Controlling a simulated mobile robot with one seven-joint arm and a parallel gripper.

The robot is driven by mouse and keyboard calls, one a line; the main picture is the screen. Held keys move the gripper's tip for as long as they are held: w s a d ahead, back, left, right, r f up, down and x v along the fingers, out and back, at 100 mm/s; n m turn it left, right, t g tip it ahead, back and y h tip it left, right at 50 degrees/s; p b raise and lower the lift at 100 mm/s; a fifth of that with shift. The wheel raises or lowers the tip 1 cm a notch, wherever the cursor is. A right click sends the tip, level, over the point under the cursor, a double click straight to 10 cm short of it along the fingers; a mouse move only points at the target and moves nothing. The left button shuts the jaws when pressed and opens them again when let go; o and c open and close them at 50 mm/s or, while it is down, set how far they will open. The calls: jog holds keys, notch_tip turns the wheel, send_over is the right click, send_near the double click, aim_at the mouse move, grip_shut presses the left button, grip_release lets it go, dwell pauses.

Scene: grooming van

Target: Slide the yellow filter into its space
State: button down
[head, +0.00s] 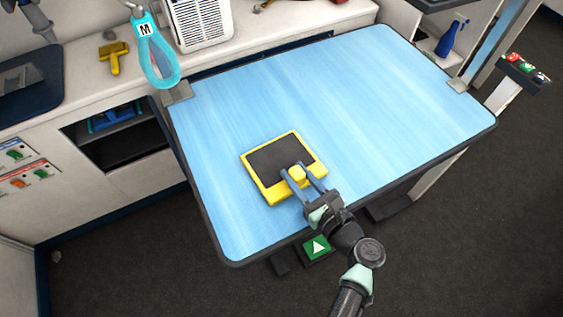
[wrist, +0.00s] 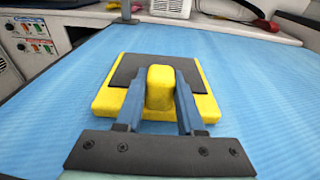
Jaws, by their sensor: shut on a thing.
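The yellow filter (head: 262,182) is a flat yellow frame with a dark panel and a raised yellow grip. It lies on or just above the blue table, left of the table's middle, near the front edge. My gripper (head: 303,175) reaches in from the front edge, with its two blue-grey fingers on either side of the yellow grip, shut on it. In the wrist view the filter (wrist: 110,104) shows straight ahead, its grip between the fingers (wrist: 160,92). I cannot tell which opening is the filter's space.
The blue table (head: 340,100) is otherwise clear. On the back counter stand a white vented unit (head: 200,22) and a yellow tool (head: 112,57). A teal loop tagged M (head: 157,55) hangs at the table's back left corner. A dark open shelf (head: 120,135) is below the counter.

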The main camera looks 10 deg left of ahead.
jog(key=shift+r, duration=0.1)
jog(key=shift+r+p, duration=2.45)
jog(key=shift+p, duration=0.15)
